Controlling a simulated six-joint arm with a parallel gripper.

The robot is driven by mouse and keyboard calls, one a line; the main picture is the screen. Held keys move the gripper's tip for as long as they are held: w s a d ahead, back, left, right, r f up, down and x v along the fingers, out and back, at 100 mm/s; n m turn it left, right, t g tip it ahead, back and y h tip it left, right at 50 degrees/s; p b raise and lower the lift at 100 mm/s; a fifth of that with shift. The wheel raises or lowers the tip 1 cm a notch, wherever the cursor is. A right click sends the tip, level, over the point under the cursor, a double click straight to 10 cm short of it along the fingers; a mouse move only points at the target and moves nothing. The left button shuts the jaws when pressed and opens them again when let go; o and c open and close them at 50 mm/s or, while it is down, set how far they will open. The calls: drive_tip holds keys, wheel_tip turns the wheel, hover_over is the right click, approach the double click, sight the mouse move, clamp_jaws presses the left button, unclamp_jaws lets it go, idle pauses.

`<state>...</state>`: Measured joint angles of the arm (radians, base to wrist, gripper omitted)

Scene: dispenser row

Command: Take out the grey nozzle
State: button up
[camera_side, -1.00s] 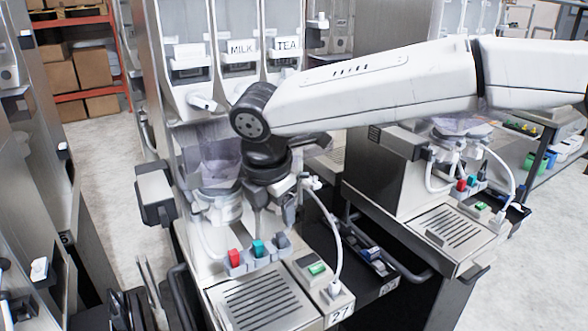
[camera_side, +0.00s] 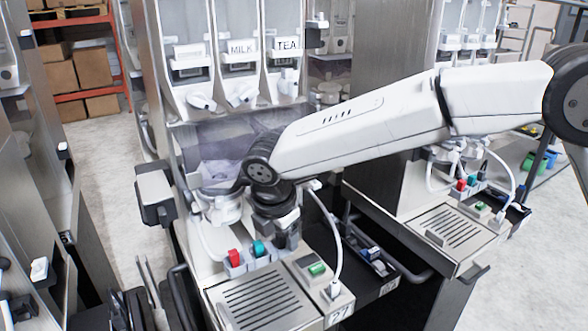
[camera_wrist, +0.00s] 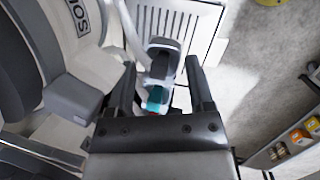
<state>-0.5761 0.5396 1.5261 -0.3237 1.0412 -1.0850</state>
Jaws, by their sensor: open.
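The grey nozzle (camera_wrist: 163,65) shows in the wrist view, between the two fingers of my gripper (camera_wrist: 162,72). The fingers are open, one on each side of it, with gaps visible. The teal nozzle (camera_wrist: 157,96) and a sliver of the red nozzle (camera_wrist: 152,111) show closer to the gripper body. In the side view my gripper (camera_side: 285,236) points down at the right end of the nozzle row. The red nozzle (camera_side: 234,257) and teal nozzle (camera_side: 258,248) stand there in their holder. The grey one is hard to tell from my fingers in that view.
A slatted drip tray (camera_side: 255,299) lies in front of the holder. A white hose (camera_side: 336,255) and a panel with a green button (camera_side: 317,269) are to the right. The dispenser canisters (camera_side: 238,45) rise behind. A second machine (camera_side: 455,232) stands at the right.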

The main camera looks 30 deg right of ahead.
clamp_jaws()
drive_tip(key=shift+r, duration=1.75)
idle(0.7)
